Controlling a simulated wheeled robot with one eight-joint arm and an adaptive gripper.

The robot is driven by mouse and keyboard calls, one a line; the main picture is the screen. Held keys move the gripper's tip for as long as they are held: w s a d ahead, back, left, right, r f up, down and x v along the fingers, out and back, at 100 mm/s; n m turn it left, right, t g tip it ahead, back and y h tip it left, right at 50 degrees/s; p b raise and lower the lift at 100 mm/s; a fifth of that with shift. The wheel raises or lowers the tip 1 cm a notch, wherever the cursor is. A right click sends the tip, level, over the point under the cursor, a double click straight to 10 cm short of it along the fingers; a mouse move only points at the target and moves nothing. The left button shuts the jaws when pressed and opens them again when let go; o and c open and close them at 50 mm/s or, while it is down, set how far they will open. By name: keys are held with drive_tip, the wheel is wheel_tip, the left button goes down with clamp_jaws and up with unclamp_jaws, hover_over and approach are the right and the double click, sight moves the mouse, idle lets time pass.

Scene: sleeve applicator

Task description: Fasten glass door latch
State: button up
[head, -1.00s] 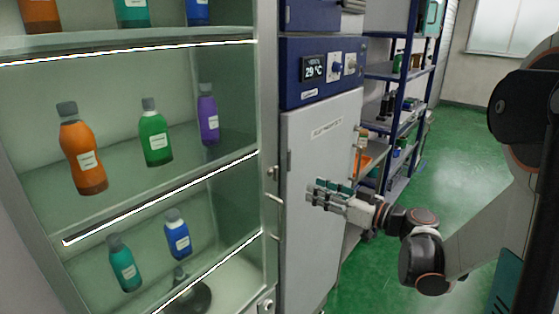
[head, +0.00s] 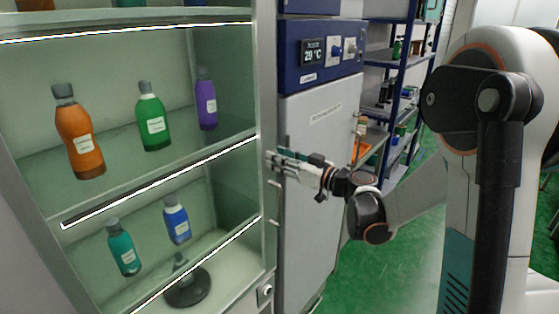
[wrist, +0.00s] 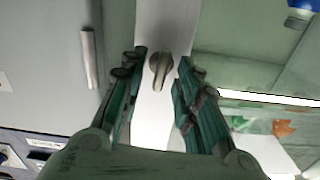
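The latch (wrist: 160,68) is a small metallic brass-grey lever on the pale door-frame strip, in the middle of the wrist view. The glass-front cabinet (head: 262,100) fills the left of the head view. My gripper (wrist: 160,78) is open, with one green-grey finger on each side of the latch. The latch shows between the fingertips; I cannot tell whether they touch it. In the head view my gripper (head: 270,160) is at the cabinet's right edge and hides the latch.
A grey-white incubator (head: 318,180) with a blue panel stands right beside the cabinet; a pale bar handle (wrist: 88,58) shows in the wrist view. Bottles, one orange (head: 80,135), stand inside the cabinet. Blue shelving (head: 405,60) stands behind; green floor (head: 350,275) is open at right.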

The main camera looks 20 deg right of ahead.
drive_tip(key=shift+w+a, duration=0.1)
drive_tip(key=shift+c, duration=0.6)
clamp_jaws()
drive_tip(key=m+b, duration=0.1)
drive_tip(key=m, duration=0.2)
drive_tip(key=shift+m, duration=0.4)
drive_tip(key=m+b, duration=0.1)
drive_tip(key=m, duration=0.3)
drive_tip(key=shift+w+f+m, duration=0.1)
drive_tip(key=shift+m, duration=0.2)
drive_tip(key=m+b, duration=0.1)
drive_tip(key=m, duration=0.3)
drive_tip(key=shift+d+f+m, duration=0.1)
drive_tip(key=shift+d+m, duration=0.1)
drive_tip(key=shift+m, duration=1.9)
